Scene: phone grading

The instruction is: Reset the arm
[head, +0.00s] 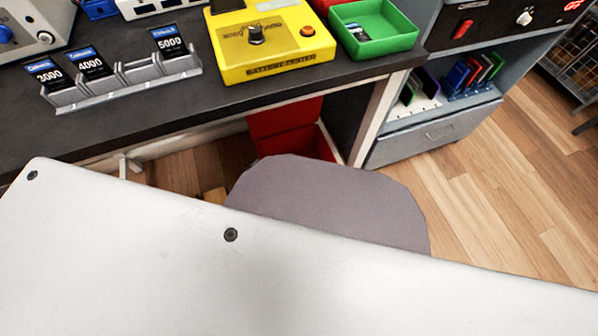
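Neither of my grippers is in view, and no gripper fingers show anywhere in the head view. What they hold, if anything, cannot be seen. A large pale surface with dark screws fills the lower part of the view and hides what lies under it.
A dark workbench (130,120) crosses the top. On it are a grey slotted rack (119,84) with cards marked 3000, 4000 and 5000, a yellow tester (274,66) and a green tray (395,41). A grey shelf unit (409,152) stands right. Wooden floor (525,190) is clear at right.

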